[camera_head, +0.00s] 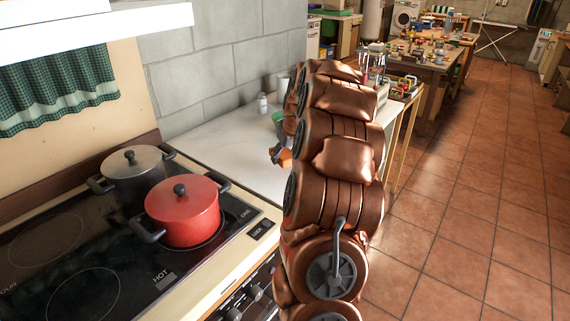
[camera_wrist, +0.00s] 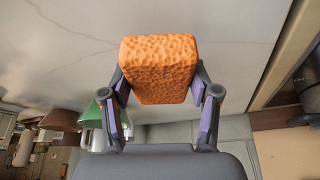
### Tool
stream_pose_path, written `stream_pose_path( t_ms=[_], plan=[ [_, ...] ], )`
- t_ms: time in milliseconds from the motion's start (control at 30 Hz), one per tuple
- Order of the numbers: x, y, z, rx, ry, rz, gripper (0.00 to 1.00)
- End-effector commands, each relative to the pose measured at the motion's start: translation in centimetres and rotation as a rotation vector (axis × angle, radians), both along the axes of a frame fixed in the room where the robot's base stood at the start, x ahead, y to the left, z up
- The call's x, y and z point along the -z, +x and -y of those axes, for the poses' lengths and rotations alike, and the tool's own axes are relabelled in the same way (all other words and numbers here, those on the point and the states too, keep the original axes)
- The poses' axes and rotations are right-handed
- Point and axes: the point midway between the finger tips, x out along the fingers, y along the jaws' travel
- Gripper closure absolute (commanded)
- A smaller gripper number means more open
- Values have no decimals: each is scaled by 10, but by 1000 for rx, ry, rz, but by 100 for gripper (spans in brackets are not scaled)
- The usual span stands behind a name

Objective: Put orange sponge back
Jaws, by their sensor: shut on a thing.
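The orange sponge (camera_wrist: 158,60) is a rough, porous block in the wrist view. My gripper (camera_wrist: 160,88) is shut on it, with one finger on each side. The sponge is held over the pale stone-like worktop (camera_wrist: 240,40); the gap beneath it cannot be judged. In the head view a small orange part of the sponge (camera_head: 284,157) shows at the left edge of my arm, above the white counter. My arm hides most of the gripper there.
A green container (camera_head: 279,118) and a small white jar (camera_head: 262,104) stand on the counter near the wall. A red pot (camera_head: 181,212) and a grey pot (camera_head: 134,176) sit on the black hob (camera_head: 60,255) at left. Tiled floor lies open at right.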

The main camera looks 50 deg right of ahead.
Motion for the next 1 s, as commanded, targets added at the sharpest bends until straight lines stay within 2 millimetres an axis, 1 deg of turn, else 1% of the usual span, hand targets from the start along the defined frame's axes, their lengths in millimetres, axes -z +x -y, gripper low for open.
stream_pose_path(
  t_ms=[200,333,733,767,900,1000],
  plan=[
    [23,-2,-1,0,5,-6,83],
    [34,-1,0,2,2,-3,83],
    [40,-1,-1,1,2,-2,83],
    [39,-1,0,1,2,-2,37],
    [38,-1,0,1,2,-2,22],
    [38,-1,-1,1,2,-2,14]
  ],
)
